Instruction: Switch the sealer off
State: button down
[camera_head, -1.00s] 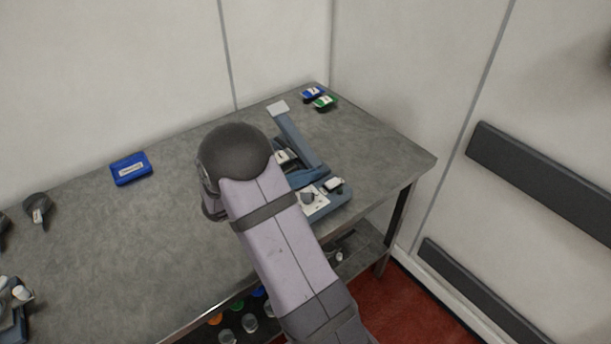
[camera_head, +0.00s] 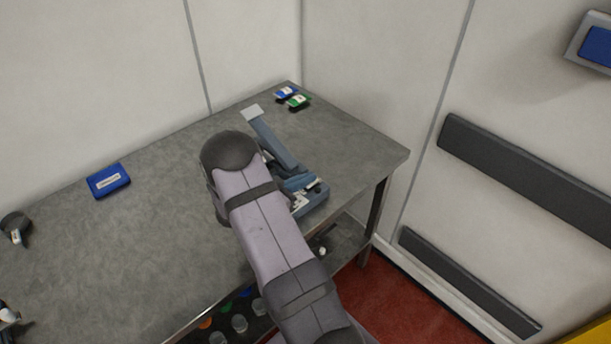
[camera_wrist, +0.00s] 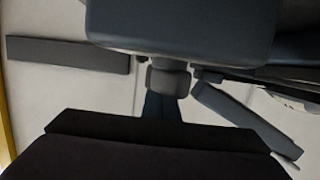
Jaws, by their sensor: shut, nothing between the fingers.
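The sealer (camera_head: 272,142) is a long blue-grey device at the right end of the grey bench, with a pale plate at its far end. My arm hides part of its near end, and I cannot make out its switch. In the wrist view a large dark blue-grey block, probably part of the sealer (camera_wrist: 185,28), fills the top at close range. My gripper (camera_wrist: 168,80) shows there as a dark narrow tip just below that block; it is shut and empty. Whether it touches the block I cannot tell. In the head view my arm hides the gripper.
Blue and green packs (camera_head: 293,97) lie at the bench's far corner. A blue box (camera_head: 109,181) and a dark roll (camera_head: 15,229) lie on the left of the bench. Dark rails (camera_head: 530,178) run along the right wall. The bench's middle left is clear.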

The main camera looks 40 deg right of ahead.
jog(key=shift+r+p, duration=0.1)
jog(key=shift+p, duration=0.2)
jog(key=shift+f, duration=0.2)
jog(key=shift+r, duration=0.1)
jog(key=shift+d+r+p, duration=0.15)
jog(key=shift+r+p, duration=0.35)
jog(key=shift+r, duration=0.05)
jog(key=r+p, duration=0.2)
jog(key=r, duration=0.1)
jog(key=shift+d+r+p, duration=0.15)
jog(key=shift+d+p, duration=0.1)
jog(key=shift+p, duration=0.15)
jog(key=b+v, duration=0.1)
jog(key=v, duration=0.1)
jog(key=b+v, duration=0.1)
jog(key=v, duration=0.2)
jog(key=b+v, duration=0.1)
jog(key=v, duration=0.2)
jog(key=shift+a+r, duration=0.1)
jog(key=shift+r, duration=0.25)
jog(key=shift+a+r+b, duration=0.35)
jog(key=shift+a, duration=0.3)
